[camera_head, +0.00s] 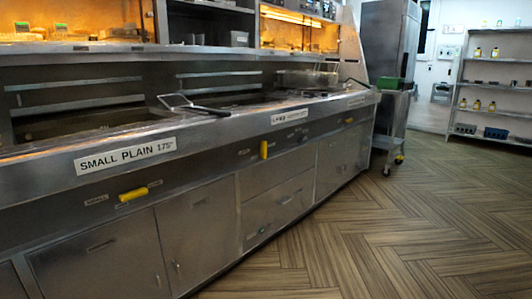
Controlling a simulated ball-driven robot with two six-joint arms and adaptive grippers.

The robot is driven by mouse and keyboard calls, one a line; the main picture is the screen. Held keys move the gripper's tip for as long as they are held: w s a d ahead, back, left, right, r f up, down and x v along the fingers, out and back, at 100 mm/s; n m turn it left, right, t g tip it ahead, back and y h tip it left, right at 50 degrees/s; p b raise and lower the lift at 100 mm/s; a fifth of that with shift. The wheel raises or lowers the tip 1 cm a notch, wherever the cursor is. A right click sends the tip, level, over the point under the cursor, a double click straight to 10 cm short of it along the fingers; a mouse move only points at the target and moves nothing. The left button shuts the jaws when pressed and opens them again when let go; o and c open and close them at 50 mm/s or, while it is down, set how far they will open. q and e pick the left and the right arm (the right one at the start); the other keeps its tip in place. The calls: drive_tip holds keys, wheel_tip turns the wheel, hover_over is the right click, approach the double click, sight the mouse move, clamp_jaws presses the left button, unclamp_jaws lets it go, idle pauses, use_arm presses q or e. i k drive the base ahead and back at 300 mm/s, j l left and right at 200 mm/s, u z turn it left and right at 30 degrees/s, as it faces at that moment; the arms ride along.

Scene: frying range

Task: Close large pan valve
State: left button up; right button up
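A steel frying range (205,200) runs from the left edge toward the back right. Its front carries several yellow valve handles. The middle yellow handle (263,150) stands vertical, left of and below a second label (290,117). That label seems to start with "L", but the rest is too small to read. A farther yellow handle (348,121) looks about horizontal under a third, unreadable label (357,101). Neither of my grippers is in view.
Wire baskets (308,78) sit at the far pan, and a basket handle (193,106) reaches over the near rim. Shelves (492,90) stand back right. The wooden floor (400,220) is clear.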

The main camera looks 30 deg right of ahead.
sight(264, 149)
drive_tip(key=i+l, duration=0.2)
drive_tip(key=i, duration=0.25)
drive_tip(key=i+l, duration=0.2)
drive_tip(key=i, duration=0.2)
